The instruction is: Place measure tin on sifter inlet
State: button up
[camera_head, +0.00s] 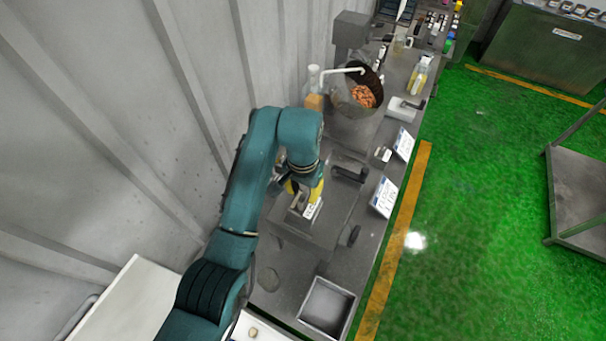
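My gripper (297,196), with yellow parts, is low over a grey metal machine (318,232) on the bench, which may be the sifter. A small grey metal piece with a white label (312,210) shows just at the gripper; I cannot tell whether it is the measure tin or part of the machine. The arm hides the gripper's far side, so its fingers and any grip or contact are unclear. An open square metal tray (327,307) stands on the bench nearer the camera. The sifter inlet is not clearly visible.
A tilted drum with orange-brown contents (362,95) stands farther along the bench, beside a clear bottle (314,78). Labelled white cards (384,197) line the bench's right edge. A corrugated wall (110,130) is close on the left; the green floor (480,200) is open.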

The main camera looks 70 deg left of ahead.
notch_tip(320, 180, up, 8)
jog(key=shift+f, duration=0.1)
dwell(0.4)
jog(key=w+d+r+m+t+y, duration=0.2)
jog(key=w+d+r+t, duration=0.15)
jog(key=w, duration=0.65)
jog(key=w+d+r+m+t+y, duration=0.2)
jog(key=w+d+r+t+y, duration=0.15)
jog(key=w, duration=0.65)
jog(key=w+d+r+m+t, duration=0.1)
jog(key=w+d+r+t, duration=0.1)
jog(key=d+r, duration=0.25)
jog(key=w+d+r+m+t, duration=0.1)
jog(key=w+d+r+t, duration=0.15)
jog(key=d, duration=0.35)
jog(key=s+d+r+m+t+h, duration=0.15)
jog(key=d+r+t, duration=0.35)
jog(key=d+r, duration=0.6)
jog(key=s+d+r+m+t+h, duration=0.2)
jog(key=s+d+r+t+h, duration=0.2)
jog(key=s+d+r, duration=0.3)
jog(key=s+d+t, duration=0.1)
jog(key=s+d, duration=0.2)
jog(key=d, duration=0.3)
jog(key=shift+d+h, duration=0.3)
jog(key=shift+d, duration=0.1)
